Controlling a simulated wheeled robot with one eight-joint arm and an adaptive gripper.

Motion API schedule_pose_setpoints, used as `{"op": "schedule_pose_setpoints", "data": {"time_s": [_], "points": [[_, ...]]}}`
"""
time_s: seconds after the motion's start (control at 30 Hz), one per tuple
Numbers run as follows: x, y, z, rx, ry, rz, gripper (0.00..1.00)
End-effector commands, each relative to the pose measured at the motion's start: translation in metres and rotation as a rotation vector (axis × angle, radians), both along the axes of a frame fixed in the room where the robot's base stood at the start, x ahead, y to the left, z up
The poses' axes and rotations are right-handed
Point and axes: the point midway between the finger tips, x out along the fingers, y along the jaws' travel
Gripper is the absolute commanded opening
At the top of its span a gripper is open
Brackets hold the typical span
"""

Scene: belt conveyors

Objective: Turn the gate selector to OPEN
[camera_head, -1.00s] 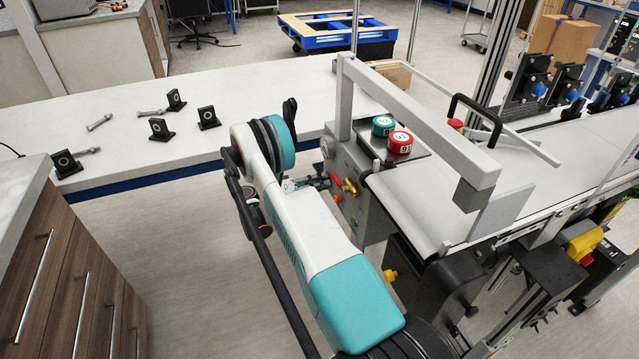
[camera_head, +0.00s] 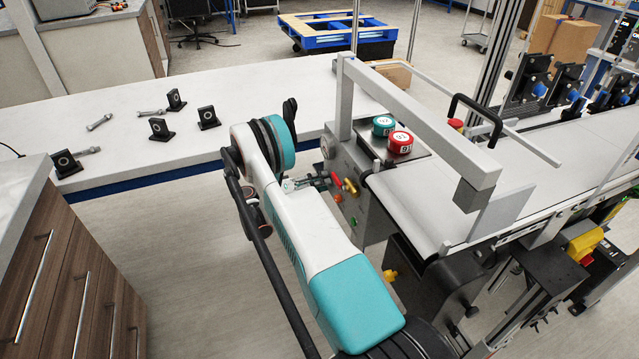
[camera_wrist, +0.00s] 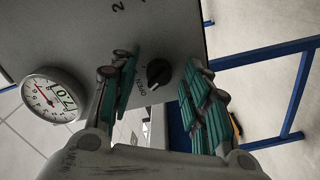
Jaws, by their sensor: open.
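The gate selector is a black round knob (camera_wrist: 159,72) with a light pointer mark, on a grey panel (camera_wrist: 80,35) in the wrist view. The word OPEN is printed below and left of it. My gripper (camera_wrist: 160,64) is open, with one green-padded finger on each side of the knob. I cannot tell whether either finger touches it. The selector cannot be made out there.
A round gauge (camera_wrist: 53,95) is on the panel left of my gripper. The conveyor belt (camera_head: 430,205) lies to the right.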

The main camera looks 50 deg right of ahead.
Motion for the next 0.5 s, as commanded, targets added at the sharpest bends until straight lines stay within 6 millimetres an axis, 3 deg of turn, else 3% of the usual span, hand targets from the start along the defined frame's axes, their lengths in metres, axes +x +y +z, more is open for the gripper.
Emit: {"op": "schedule_pose_setpoints", "data": {"time_s": [0.17,0.5], "points": [[0.005,0.008,0.000,0.000,0.000,0.002,0.43],[0.036,0.065,0.000,0.000,0.000,0.004,0.43]]}}
